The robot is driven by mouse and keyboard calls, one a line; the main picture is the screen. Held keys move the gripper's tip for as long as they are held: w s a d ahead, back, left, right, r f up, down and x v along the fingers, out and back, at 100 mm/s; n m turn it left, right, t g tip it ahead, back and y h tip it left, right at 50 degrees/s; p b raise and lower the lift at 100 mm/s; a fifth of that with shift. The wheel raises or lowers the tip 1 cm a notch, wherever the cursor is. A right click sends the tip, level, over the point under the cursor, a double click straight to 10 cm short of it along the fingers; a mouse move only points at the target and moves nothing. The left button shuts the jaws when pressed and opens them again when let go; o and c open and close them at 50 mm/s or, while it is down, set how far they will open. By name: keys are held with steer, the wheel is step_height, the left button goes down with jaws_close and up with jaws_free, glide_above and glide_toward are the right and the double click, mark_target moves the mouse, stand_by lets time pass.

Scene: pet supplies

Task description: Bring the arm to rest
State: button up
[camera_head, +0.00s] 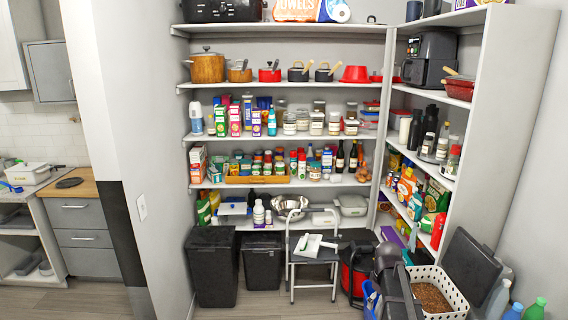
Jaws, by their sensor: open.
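Dark rounded parts at the lower right of the head view look like links of my arm (388,262). They stand between the step stool and the white bin. I cannot make out my gripper or its fingertips, and no held object can be seen.
A grey step stool (313,286) bears a white scoop-like item (310,244). A white bin (457,292) holds brown kibble beside a dark lid (471,262). Black bins (212,268) stand left. Stocked shelves (285,136) fill the back. A red-and-black object (354,280) stands beside the stool.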

steer(key=s+a+f+m+b, duration=0.2)
steer(key=s+a+m, duration=0.4)
steer(key=s+a, duration=0.7)
steer(key=shift+s, duration=1.1)
steer(key=shift+f, duration=0.1)
